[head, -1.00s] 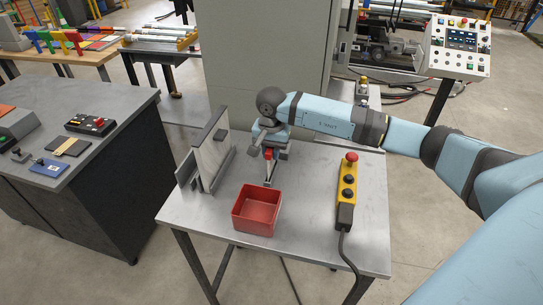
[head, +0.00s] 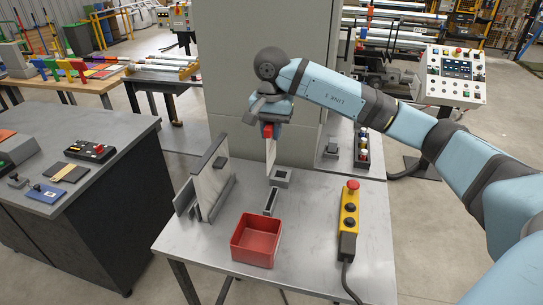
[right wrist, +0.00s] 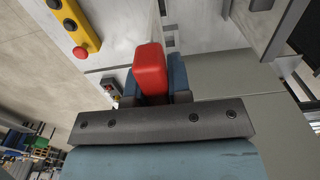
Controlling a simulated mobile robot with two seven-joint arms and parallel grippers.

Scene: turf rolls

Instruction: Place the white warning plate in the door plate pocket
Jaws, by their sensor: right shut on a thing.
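My right gripper (head: 267,131) is shut on the red grip of the white warning plate (head: 271,152), which hangs upright above the table. In the right wrist view the red grip (right wrist: 150,70) sits between the fingers; the plate itself is mostly hidden there. Below it on the table is a narrow dark-slotted holder (head: 271,201), with a small grey block with an opening (head: 281,177) behind. To the left stands an upright pale panel (head: 211,187) with a small grey piece (head: 225,188) on its face; I cannot tell whether this is the door plate pocket. My left gripper is not in view.
A red open bin (head: 256,240) stands at the table front. A yellow control pendant (head: 349,210) with a red button lies to the right. A grey cabinet (head: 240,60) rises behind the table.

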